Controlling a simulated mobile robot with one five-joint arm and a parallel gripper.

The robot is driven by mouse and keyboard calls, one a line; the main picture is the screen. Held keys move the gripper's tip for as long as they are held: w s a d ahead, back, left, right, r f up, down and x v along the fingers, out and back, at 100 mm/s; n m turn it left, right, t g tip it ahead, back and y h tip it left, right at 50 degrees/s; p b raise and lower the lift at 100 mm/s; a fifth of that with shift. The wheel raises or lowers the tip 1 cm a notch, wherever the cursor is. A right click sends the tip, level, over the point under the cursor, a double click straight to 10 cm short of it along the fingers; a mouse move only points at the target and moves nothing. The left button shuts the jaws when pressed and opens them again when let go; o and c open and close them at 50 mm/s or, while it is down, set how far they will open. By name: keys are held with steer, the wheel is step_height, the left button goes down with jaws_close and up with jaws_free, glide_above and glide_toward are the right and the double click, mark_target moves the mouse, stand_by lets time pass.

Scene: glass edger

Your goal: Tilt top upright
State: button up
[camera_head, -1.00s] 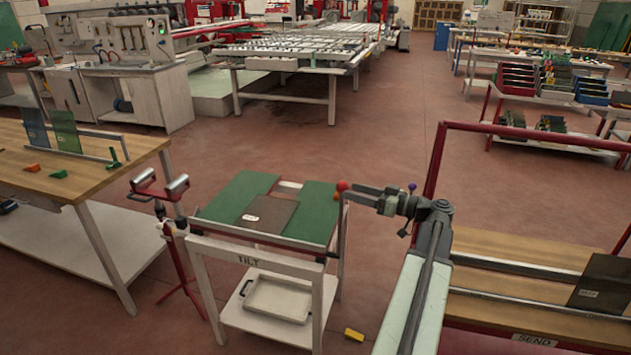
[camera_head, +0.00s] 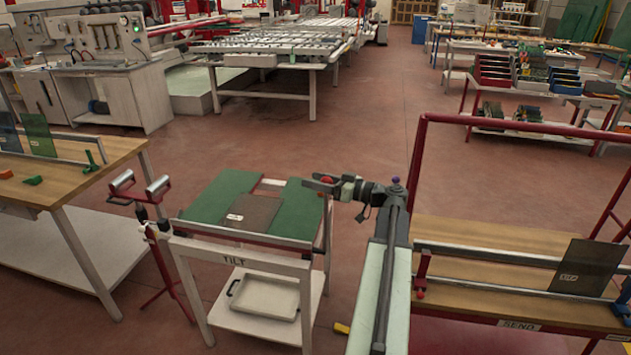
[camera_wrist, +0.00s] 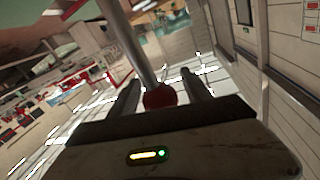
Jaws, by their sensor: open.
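The tilt table (camera_head: 255,252), marked TILT, stands front centre in the head view. Its green top (camera_head: 212,198) lies flat, with a dark pane (camera_head: 262,209) bearing a white label on it. A red ball knob (camera_head: 326,179) is at the top's right edge. My gripper (camera_head: 322,185) reaches it from the right, with its fingers at the knob. In the wrist view the red knob (camera_wrist: 160,96) on a grey rod sits between the two open fingers of my gripper (camera_wrist: 160,88). Whether either finger touches it I cannot tell.
A white tray (camera_head: 265,297) rests on the table's lower shelf. A red roller stand (camera_head: 150,222) is close on the left, beside a wooden bench (camera_head: 62,180). The SEND bench (camera_head: 480,275), with rails and a dark pane (camera_head: 588,265), stands right. Open red floor lies behind.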

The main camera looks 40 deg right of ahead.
jaws_close()
stand_by(1.3)
